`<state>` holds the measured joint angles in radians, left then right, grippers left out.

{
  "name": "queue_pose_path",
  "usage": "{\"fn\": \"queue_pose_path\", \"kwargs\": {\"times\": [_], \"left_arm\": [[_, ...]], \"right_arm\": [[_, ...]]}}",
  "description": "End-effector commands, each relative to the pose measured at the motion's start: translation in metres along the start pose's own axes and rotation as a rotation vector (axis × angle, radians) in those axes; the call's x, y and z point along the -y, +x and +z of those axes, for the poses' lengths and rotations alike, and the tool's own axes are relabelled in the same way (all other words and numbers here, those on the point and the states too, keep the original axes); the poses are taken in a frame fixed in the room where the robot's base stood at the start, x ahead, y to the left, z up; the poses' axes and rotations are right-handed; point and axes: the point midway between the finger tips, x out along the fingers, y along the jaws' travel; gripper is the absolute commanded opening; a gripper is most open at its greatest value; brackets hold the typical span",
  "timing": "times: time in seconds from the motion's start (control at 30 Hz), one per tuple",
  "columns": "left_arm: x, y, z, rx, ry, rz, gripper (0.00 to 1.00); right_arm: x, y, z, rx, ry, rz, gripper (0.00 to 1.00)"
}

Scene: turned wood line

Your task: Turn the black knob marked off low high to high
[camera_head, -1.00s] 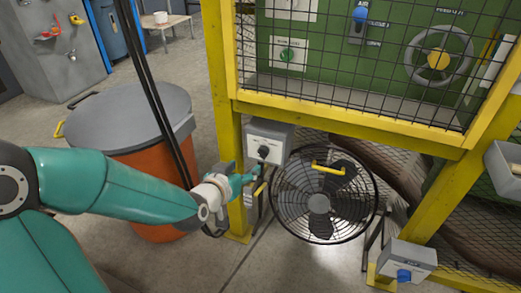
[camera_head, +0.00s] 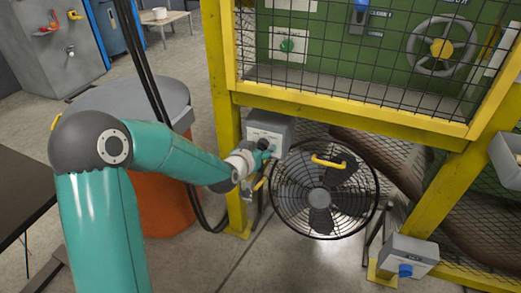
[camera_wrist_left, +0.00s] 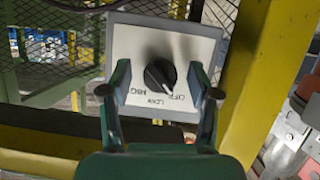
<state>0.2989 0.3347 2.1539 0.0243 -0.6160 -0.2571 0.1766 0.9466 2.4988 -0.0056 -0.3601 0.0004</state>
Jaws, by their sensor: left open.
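The black knob (camera_wrist_left: 160,74) sits on the pale face of a small grey box (camera_wrist_left: 205,45). In the head view the box (camera_head: 268,126) is fixed at the yellow post, and the knob is mostly hidden by my gripper. In the wrist view the labels appear upside down below the knob. Its white mark points lower right, towards the label that looks like off. My left gripper (camera_head: 263,151) is in front of the box. In the wrist view its open fingers (camera_wrist_left: 160,80) stand on either side of the knob, with gaps at both sides. My right gripper does not show.
A black fan (camera_head: 320,198) with a yellow handle stands right of the box. The yellow post (camera_head: 229,150) is close beside it. An orange bin (camera_head: 165,205) with a grey lid is behind my left arm. A second box with a blue knob (camera_head: 408,256) is lower right.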

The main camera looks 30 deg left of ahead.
Motion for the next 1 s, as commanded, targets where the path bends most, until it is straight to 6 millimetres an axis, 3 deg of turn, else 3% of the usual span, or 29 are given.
{"fn": "queue_pose_path", "kwargs": {"times": [0.1, 0.43, 0.77, 1.0], "left_arm": [[0.0, 0.0, 0.0, 0.0, 0.0, 0.0, 0.58], [0.0, -0.001, 0.0, 0.0, 0.0, 0.0, 0.03], [0.0, -0.001, -0.001, 0.0, 0.032, -0.014, 0.02], [-0.002, -0.001, -0.002, 0.002, 0.144, -0.059, 0.02]], "right_arm": [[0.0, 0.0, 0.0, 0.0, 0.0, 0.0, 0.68], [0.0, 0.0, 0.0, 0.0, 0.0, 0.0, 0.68], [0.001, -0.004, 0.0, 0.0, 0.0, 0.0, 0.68], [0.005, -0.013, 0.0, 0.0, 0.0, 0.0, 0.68]]}}
